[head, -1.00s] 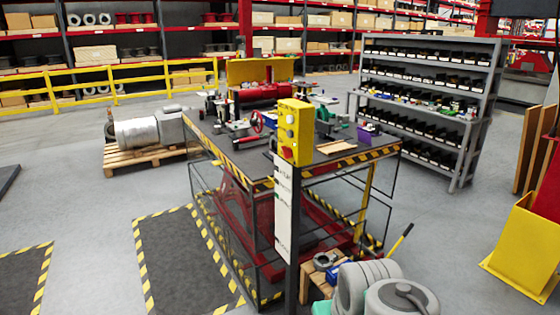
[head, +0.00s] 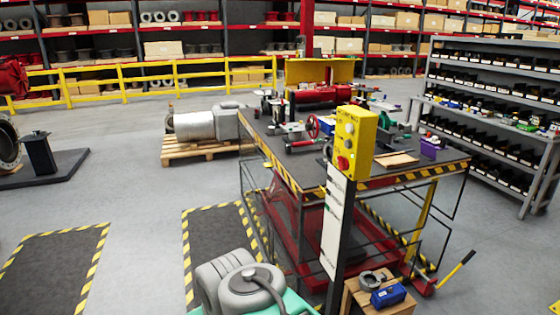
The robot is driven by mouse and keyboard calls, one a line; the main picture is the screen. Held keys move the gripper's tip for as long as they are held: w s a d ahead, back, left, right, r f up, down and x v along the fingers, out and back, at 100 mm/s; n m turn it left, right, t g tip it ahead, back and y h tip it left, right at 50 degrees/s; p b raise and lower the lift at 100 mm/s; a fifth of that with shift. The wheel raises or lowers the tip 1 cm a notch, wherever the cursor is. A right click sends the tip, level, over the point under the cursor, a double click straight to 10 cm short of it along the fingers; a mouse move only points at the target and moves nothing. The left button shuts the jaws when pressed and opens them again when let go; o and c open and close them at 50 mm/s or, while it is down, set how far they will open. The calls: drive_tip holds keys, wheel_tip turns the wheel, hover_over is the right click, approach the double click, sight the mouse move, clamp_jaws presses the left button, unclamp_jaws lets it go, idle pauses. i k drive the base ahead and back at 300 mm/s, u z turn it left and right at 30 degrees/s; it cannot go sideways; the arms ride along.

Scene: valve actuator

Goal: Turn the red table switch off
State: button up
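A yellow control box (head: 358,128) stands on a post at the near corner of the work table (head: 270,160). A round red switch (head: 343,163) is low on the box's left-hand face, below paler round controls. It is too small to tell which position it is in. My gripper is not in view. Grey rounded parts at the bottom centre look like links of my own arm; they are apart from the box in the picture.
A white labelled panel (head: 334,222) hangs below the box. A wooden crate (head: 365,301) with a blue item (head: 388,295) stands at the table's near foot. Grey shelves (head: 490,110) are at right. Floor (head: 140,210) is open at left, beside hazard-striped mats (head: 55,265).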

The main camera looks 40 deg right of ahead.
sight(343, 163)
drive_tip(key=u, duration=0.25)
drive_tip(key=i, duration=0.9)
drive_tip(key=z, duration=0.85)
drive_tip(key=i, duration=0.6)
drive_tip(key=z, duration=0.65)
